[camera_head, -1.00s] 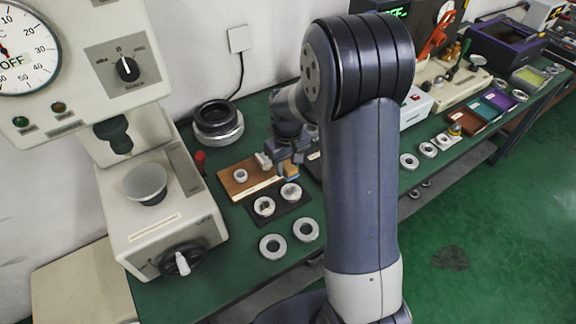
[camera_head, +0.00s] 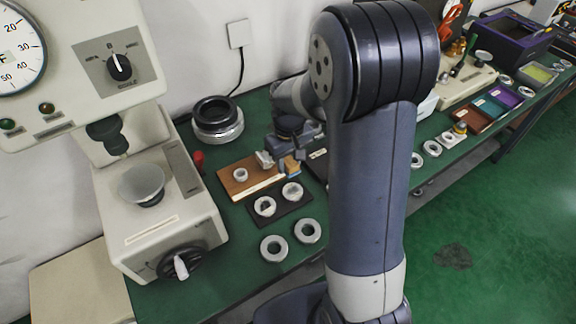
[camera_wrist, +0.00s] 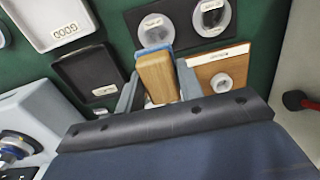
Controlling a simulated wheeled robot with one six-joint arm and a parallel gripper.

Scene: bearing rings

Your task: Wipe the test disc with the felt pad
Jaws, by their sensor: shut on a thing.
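My gripper (camera_wrist: 157,86) is shut on a wooden block with a blue layer along one edge, which looks like the felt pad (camera_wrist: 157,76). In the head view my gripper (camera_head: 284,158) holds this tan block (camera_head: 290,168) near the right end of a brown board (camera_head: 262,183). A small pale round piece, possibly the test disc, sits on the board (camera_head: 240,174). In the wrist view this piece (camera_wrist: 221,83) lies to the right of the block, apart from it. I cannot tell how high the pad is above the bench.
A black plate (camera_head: 281,207) with two rings lies in front of the board, with two loose rings nearer the bench edge. A large tester (camera_head: 165,225) stands left. In the wrist view a black tray (camera_wrist: 91,72) and a white labelled tray (camera_wrist: 45,30) lie left.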

